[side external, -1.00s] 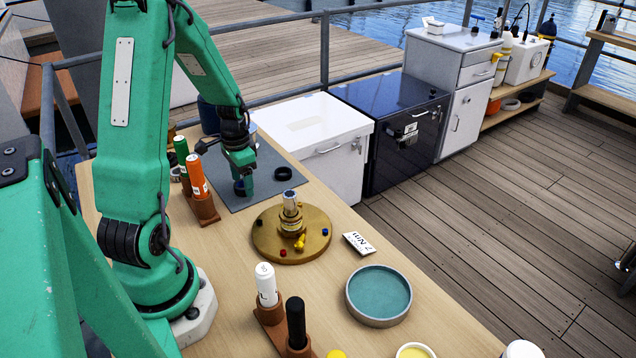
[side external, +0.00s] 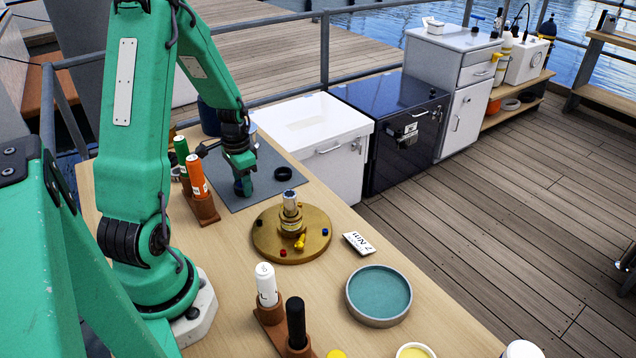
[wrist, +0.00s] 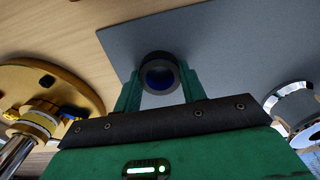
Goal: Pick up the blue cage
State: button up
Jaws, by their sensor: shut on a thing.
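The blue cage (wrist: 160,77) is between my fingertips in the wrist view, a short round piece with a dark rim and a deep blue inside. My gripper (side external: 243,186) is shut on it, with one green finger on each side. In the side view the blue cage shows only as a small dark blue patch at the fingertips, low over the grey mat (side external: 225,198). I cannot tell whether it touches the mat.
A black ring (side external: 283,173) lies on the mat, right of my gripper. A gold disc (side external: 265,245) with a central post and small coloured pieces stands nearer the camera. A holder with green and orange tubes (side external: 198,176) stands left. A teal round tray (side external: 379,293) is front right.

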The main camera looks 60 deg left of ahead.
jog(key=shift+r, duration=0.2)
jog(key=shift+r, duration=0.85)
notch_tip(320, 180, up, 2)
jog(key=shift+r, duration=0.15)
jog(key=w+d+r, duration=0.2)
jog(key=d+r, duration=0.4)
jog(key=d, duration=0.5)
jog(key=shift+w+d+r, duration=0.15)
jog(key=shift+d+r, duration=0.1)
jog(key=shift+r, duration=0.05)
